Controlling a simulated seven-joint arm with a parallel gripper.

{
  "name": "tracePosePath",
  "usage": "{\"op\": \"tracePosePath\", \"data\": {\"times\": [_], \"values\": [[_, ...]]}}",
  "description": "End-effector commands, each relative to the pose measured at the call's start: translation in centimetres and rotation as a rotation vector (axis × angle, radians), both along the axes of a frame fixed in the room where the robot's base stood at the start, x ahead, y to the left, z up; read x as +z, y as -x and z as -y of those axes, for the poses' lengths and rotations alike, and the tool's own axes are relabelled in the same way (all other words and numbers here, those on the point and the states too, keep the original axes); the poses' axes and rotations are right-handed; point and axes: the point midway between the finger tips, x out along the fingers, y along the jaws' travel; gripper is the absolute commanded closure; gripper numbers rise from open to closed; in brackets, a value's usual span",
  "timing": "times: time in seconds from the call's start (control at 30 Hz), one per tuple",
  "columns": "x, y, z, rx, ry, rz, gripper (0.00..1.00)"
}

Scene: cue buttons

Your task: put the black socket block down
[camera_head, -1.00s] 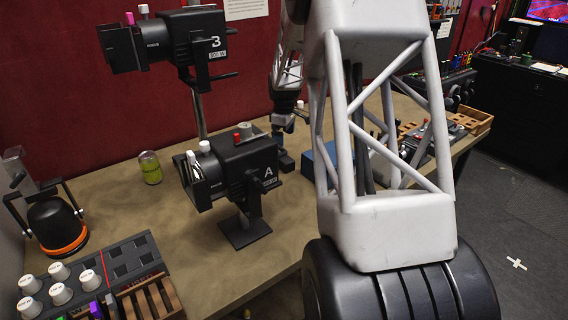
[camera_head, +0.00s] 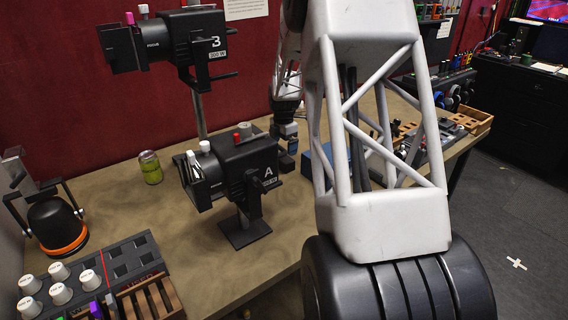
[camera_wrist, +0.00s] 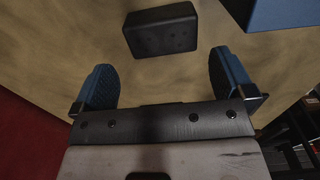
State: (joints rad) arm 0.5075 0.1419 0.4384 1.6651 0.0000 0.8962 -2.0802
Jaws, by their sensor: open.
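The black socket block (camera_wrist: 160,30) lies on the tabletop in the wrist view, beyond the fingertips and apart from both. My gripper (camera_wrist: 163,80) is open, with one blue finger on each side and nothing between them. In the head view my gripper (camera_head: 288,134) is over the table behind the lamp marked A. A dark block shows just below it (camera_head: 285,162), partly hidden by that lamp.
A blue box (camera_head: 318,168) stands right of the block, partly behind my arm; its corner also shows in the wrist view (camera_wrist: 285,10). Lamp A (camera_head: 243,165) stands close on the left. A green can (camera_head: 150,167) stands farther left. The table between is clear.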

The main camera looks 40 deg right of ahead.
Motion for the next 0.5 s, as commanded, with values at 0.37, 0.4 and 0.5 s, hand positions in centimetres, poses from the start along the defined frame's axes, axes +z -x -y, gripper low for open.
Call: {"op": "tracePosePath", "data": {"times": [0.37, 0.4, 0.5], "values": [[-0.5, 0.0, 0.0, -0.002, 0.000, -0.001, 0.00], [-0.7, 0.0, 0.0, -0.002, -0.001, -0.001, 0.00], [-1.6, 0.0, 0.0, -0.002, 0.000, -0.001, 0.00]]}}
